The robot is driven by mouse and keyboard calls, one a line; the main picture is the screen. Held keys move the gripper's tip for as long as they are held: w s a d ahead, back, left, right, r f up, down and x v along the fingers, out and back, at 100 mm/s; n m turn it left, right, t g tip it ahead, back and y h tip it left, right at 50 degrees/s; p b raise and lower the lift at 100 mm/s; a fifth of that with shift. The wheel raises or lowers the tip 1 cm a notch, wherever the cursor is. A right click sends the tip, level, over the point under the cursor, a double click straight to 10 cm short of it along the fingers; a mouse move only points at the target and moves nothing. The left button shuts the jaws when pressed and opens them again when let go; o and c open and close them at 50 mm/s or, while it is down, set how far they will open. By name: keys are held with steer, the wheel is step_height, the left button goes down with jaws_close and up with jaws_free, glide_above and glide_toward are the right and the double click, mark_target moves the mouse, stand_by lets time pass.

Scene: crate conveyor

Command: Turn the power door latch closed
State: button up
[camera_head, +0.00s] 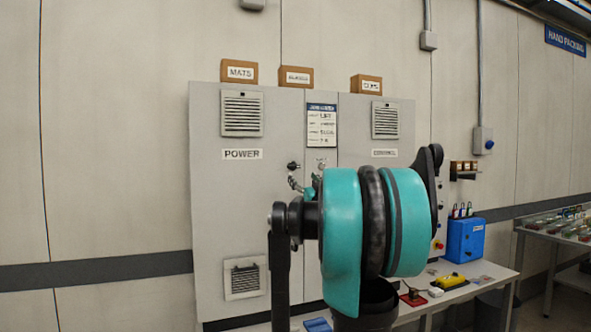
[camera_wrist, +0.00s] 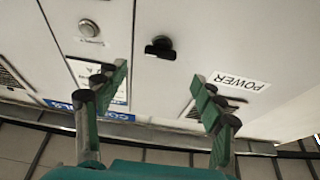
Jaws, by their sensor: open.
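The power door latch (camera_head: 293,166) is a small black knob with a short handle on the grey POWER door (camera_head: 235,190), near its right edge. In the wrist view the latch (camera_wrist: 160,47) lies beyond the fingertips, roughly between them, with its handle lying about level across the picture. My gripper (camera_wrist: 160,76) has its two green fingers spread wide, empty and apart from the latch. In the head view my gripper (camera_head: 306,185) shows only partly, just below and right of the latch; my arm hides the rest.
A round silver lock (camera_wrist: 88,28) is on the neighbouring panel. Boxes, including the MATS box (camera_head: 239,72), stand on the cabinet top. At right, a bench (camera_head: 490,276) holds a blue box (camera_head: 465,240) and a yellow item (camera_head: 450,282). The wall at left is clear.

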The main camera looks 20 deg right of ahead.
mark_target(295, 167)
steer(key=x, duration=0.8)
steer(key=shift+w+r, duration=0.15)
steer(key=shift+w, duration=0.15)
steer(key=shift+c, duration=0.3)
steer(key=c, duration=1.1)
